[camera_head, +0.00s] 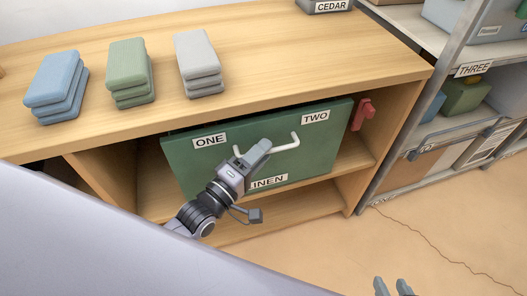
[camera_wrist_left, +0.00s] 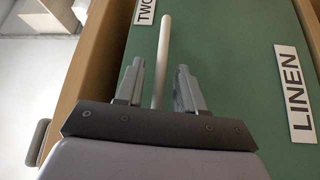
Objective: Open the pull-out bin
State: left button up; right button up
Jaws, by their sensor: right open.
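The pull-out bin has a green front panel (camera_head: 195,165) with labels ONE, TWO and LINEN, set in a wooden shelf unit. I cannot tell whether it stands out from the unit. Its white bar handle (camera_head: 289,144) is partly hidden by my left gripper (camera_head: 258,152). In the left wrist view, the handle (camera_wrist_left: 163,50) runs between the two fingers of my left gripper (camera_wrist_left: 160,66), with gaps on both sides. The fingers are open around it, not visibly pressing on it. My right gripper (camera_head: 392,285) is open and empty, low at the bottom edge, away from the bin.
Folded blue (camera_head: 58,84), green (camera_head: 130,72) and grey (camera_head: 197,62) stacks lie on the wooden top (camera_head: 270,65). A red object (camera_head: 362,113) is at the bin's right edge. A metal rack (camera_head: 440,75) with boxes stands right. The floor (camera_head: 430,225) in front is clear.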

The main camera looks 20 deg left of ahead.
pick_arm(q)
jog(key=shift+w+d, duration=0.25)
jog(key=shift+w, duration=0.3)
grip_shut()
jog(key=shift+s, duration=0.15)
